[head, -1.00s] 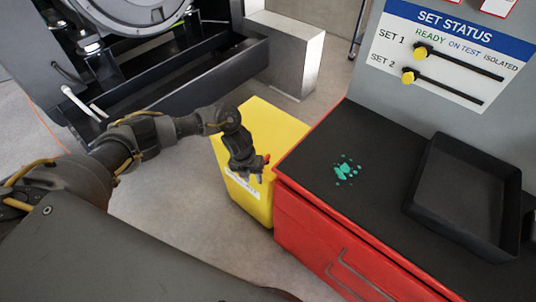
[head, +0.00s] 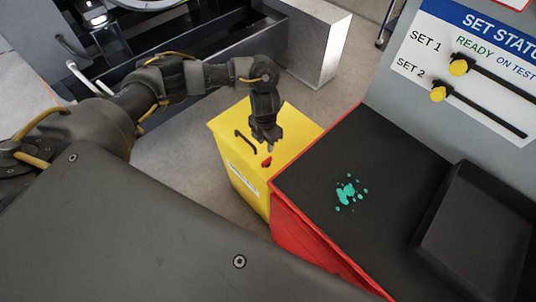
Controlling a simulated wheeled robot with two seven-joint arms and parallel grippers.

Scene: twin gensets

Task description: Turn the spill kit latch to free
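The spill kit is a yellow box (head: 233,140) on the floor, left of the red cabinet, with a white label on its front. A black handle (head: 245,141) lies on its lid. A small red latch (head: 266,162) shows on the lid near the cabinet side. My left gripper (head: 268,148) points down just above the red latch. Its fingers are small and dark here, and I cannot tell whether they touch the latch or how far apart they are. My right gripper is not in view.
The red cabinet (head: 310,235) with a black top stands close to the box's right side. A green splash (head: 347,192) and a black tray (head: 475,230) are on its top. A status board (head: 470,60) stands behind. Genset framing and a grey metal block (head: 312,40) are at the back.

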